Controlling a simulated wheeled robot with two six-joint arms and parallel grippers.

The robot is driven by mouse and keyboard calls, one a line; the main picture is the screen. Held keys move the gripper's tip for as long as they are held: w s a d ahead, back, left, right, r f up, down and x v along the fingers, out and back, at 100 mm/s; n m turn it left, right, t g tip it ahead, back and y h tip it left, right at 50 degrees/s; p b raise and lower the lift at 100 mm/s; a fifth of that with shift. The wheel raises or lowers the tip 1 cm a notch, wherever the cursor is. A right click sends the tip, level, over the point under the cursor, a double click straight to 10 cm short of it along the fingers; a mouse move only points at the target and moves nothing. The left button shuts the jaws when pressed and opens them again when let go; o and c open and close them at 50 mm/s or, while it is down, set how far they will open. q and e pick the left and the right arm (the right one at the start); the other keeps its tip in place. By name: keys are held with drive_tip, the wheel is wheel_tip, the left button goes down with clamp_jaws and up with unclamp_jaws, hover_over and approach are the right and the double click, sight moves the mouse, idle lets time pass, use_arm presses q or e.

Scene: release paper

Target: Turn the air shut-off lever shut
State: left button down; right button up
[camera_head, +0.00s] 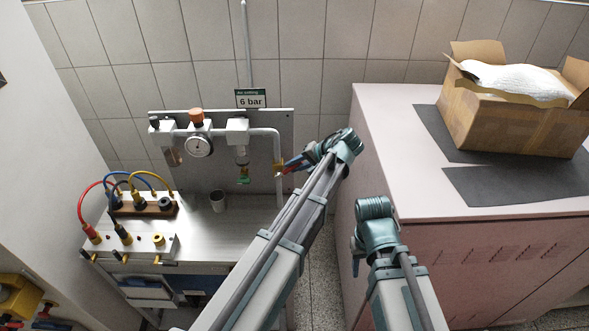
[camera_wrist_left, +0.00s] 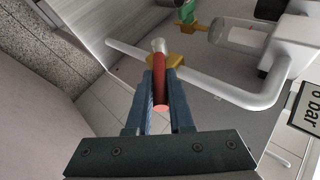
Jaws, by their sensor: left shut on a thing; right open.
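The air shut-off lever has a red handle (camera_wrist_left: 160,85) on a yellow valve body (camera_head: 279,167) in the grey vertical pipe (camera_head: 278,190). My left gripper (camera_head: 290,166) is at the valve, at the right edge of the panel. In the left wrist view, its two blue fingers (camera_wrist_left: 160,103) are shut around the red handle, one on each side. The handle points away from the pipe, at an angle to its line. In the head view the gripper hides most of the handle. My right arm stands at the lower right; its fingers cannot be made out.
A panel (camera_head: 268,122) carries a gauge (camera_head: 199,145), an orange knob (camera_head: 196,115) and a filter bowl (camera_head: 241,155). Below it, a bench holds a cup (camera_head: 217,202) and coloured hoses (camera_head: 82,205). A pink cabinet (camera_head: 385,120) with a carton (camera_head: 515,120) stands close on the right.

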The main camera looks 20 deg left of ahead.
use_arm(q)
drive_tip(key=shift+w+d+f+m+g+y+b, duration=0.25)
drive_tip(key=shift+f+y+b, duration=0.7)
drive_tip(key=shift+b, duration=1.5)
drive_tip(key=shift+s+d+f+m+y+b, duration=0.1)
drive_tip(key=shift+d+f+m+y+b, duration=0.4)
drive_tip(key=shift+y+b, duration=1.4)
drive_tip(key=shift+w+d+f+m+g+y+b, duration=0.15)
drive_tip(key=shift+f+y+b, duration=0.55)
drive_tip(key=shift+b, duration=2.3)
drive_tip(key=shift+s, duration=0.1)
drive_tip(key=c, duration=0.8)
unclamp_jaws()
